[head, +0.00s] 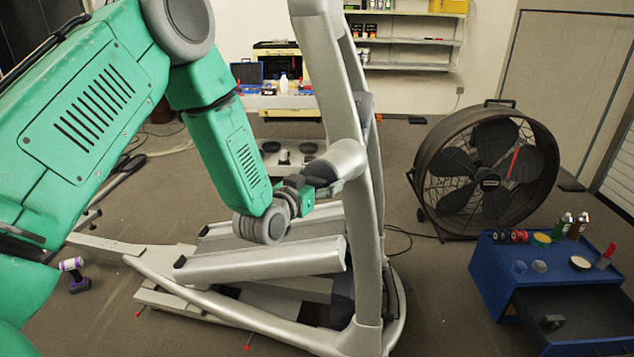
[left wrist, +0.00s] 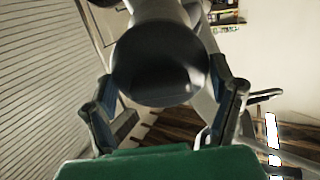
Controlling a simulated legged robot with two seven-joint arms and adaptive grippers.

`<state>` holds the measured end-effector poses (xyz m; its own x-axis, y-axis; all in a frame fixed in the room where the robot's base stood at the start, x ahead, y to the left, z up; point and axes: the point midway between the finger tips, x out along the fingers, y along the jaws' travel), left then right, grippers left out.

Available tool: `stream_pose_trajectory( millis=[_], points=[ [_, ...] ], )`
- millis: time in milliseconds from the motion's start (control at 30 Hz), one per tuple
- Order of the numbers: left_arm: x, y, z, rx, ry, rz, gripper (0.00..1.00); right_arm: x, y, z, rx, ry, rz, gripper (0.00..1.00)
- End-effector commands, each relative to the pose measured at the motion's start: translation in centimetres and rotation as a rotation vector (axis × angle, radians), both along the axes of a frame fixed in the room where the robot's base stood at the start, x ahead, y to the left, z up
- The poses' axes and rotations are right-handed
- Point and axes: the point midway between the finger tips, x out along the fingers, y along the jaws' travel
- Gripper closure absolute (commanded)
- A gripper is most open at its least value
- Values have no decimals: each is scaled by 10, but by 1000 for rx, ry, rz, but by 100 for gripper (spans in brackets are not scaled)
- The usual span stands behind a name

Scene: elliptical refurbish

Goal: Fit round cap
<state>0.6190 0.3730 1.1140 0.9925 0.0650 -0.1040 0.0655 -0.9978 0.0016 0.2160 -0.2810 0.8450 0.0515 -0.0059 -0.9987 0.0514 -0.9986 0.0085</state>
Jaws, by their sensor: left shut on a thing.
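The elliptical machine (head: 365,230) stands in the middle of the head view, with a thick silver tube (head: 345,160) whose open-side end points left. My left gripper (head: 318,180) is at that end of the tube. In the left wrist view my left gripper (left wrist: 162,88) is shut on the round cap (left wrist: 155,68), a dark disc with one finger on each side. The silver tube (left wrist: 160,10) is right behind the cap. I cannot tell whether the cap is fully seated. My right gripper is not in view.
A large drum fan (head: 490,175) stands at the right. A blue cart (head: 500,275) with bottles, small dishes and an open drawer is at the front right. A purple and white tool (head: 75,275) is on the floor at left. A workbench (head: 280,100) and shelves (head: 415,40) are behind.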

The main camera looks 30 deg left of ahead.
Motion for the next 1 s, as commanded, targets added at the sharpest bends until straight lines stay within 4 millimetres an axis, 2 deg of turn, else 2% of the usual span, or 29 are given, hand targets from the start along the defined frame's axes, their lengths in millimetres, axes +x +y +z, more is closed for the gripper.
stream_pose_trajectory(
  millis=[100,133,200,567,667,1000],
  points=[
    [2,0,2,0,-5,-1,47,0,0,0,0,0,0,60],
    [2,0,2,0,-5,-1,19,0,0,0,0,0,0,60],
    [2,0,2,0,-5,-1,0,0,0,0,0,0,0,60],
    [-6,0,2,-1,-2,-1,0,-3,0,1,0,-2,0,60],
    [-20,-1,2,-1,0,-1,0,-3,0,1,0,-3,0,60],
    [-89,-5,8,-2,0,-1,0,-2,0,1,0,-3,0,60]
  ],
)
